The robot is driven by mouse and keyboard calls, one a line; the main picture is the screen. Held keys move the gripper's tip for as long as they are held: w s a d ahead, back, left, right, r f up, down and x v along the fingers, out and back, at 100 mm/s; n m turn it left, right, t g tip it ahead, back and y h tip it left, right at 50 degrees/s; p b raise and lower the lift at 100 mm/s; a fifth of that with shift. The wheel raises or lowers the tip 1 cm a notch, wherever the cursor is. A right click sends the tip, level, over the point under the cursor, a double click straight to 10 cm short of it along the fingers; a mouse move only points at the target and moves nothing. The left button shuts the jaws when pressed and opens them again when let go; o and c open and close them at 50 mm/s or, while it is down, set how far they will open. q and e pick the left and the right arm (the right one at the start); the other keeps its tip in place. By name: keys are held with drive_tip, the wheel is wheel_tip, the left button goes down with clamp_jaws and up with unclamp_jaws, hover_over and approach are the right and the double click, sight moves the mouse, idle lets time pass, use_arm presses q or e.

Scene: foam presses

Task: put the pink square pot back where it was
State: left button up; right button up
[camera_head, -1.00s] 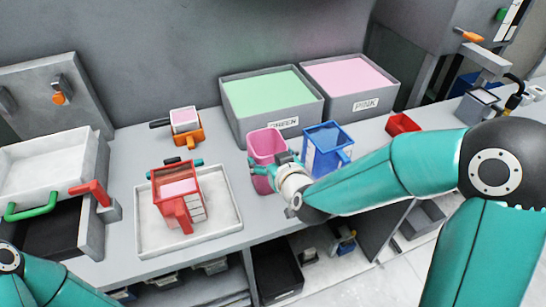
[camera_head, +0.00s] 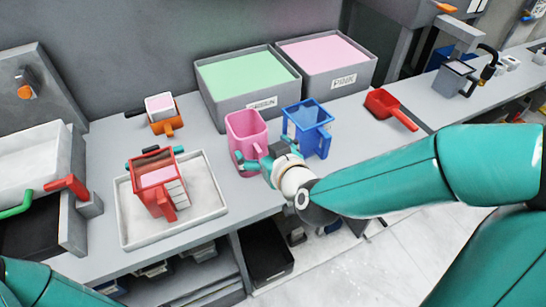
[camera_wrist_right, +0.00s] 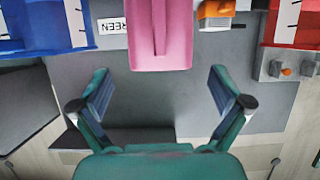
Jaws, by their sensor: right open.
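The pink square pot (camera_head: 241,130) stands upright on the grey bench in the head view, in front of the green-filled bin and left of a blue pot (camera_head: 301,128). Its handle faces my right gripper (camera_head: 266,156). In the right wrist view the pink pot (camera_wrist_right: 160,40) is at the top middle, its handle pointing toward the camera. My right gripper (camera_wrist_right: 160,85) is open and empty there, its fingers spread wide and short of the pot. My left gripper is out of view; only part of my left arm shows at the lower left.
Bins of green (camera_head: 207,104) and pink (camera_head: 332,99) material stand behind. A red scoop (camera_head: 386,105) lies right of the blue pot. A red press (camera_head: 150,203) sits in a white tray (camera_head: 125,228) at left. An orange-handled pot (camera_head: 165,128) stands behind it.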

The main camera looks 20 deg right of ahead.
drive_tip(key=shift+b+v, duration=1.4)
drive_tip(key=shift+v, duration=0.9)
drive_tip(key=shift+f, duration=0.15)
